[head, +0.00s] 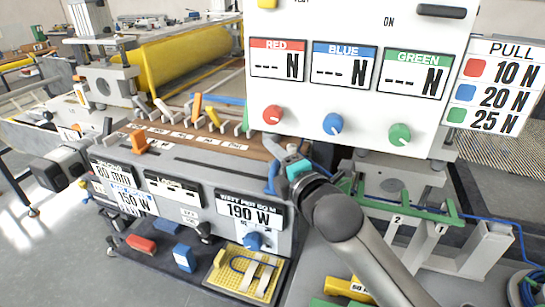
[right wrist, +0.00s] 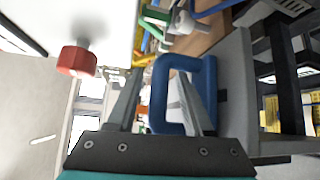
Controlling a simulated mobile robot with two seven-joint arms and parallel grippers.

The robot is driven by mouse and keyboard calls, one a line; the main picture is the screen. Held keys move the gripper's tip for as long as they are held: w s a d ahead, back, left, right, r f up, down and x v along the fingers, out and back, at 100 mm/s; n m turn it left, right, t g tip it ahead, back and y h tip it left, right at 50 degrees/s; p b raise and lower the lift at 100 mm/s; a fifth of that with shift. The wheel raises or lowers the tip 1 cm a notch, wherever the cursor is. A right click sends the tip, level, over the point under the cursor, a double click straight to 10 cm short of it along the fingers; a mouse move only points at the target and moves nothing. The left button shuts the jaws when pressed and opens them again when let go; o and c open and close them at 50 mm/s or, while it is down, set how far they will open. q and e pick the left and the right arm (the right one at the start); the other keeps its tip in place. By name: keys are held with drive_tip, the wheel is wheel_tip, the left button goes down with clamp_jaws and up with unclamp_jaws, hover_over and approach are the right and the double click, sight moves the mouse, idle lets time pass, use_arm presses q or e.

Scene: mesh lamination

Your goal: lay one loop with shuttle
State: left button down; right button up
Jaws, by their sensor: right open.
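My right gripper (head: 287,160) is at the right end of the grey machine front, below the big white panel. In the right wrist view my right gripper (right wrist: 160,80) is open, its two fingers at a blue loop-shaped handle (right wrist: 159,98). The handle's near side passes between the fingers; I cannot tell whether they touch it. In the head view the blue handle (head: 271,178) is partly hidden by my gripper. A yellow mesh board (head: 223,278) with a blue cord loop (head: 238,264) lies low in front. I cannot single out a shuttle. My left gripper is out of view.
The white panel (head: 350,110) with red, blue and green knobs hangs close above the gripper. A green bracket (head: 452,215) on numbered grey stands is to the right. Coloured levers (head: 197,108) line the machine top. A red block (head: 141,244) lies at lower left.

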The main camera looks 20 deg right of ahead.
drive_tip(key=shift+w+a, duration=0.1)
drive_tip(key=shift+w, duration=0.3)
clamp_jaws()
idle(1.3)
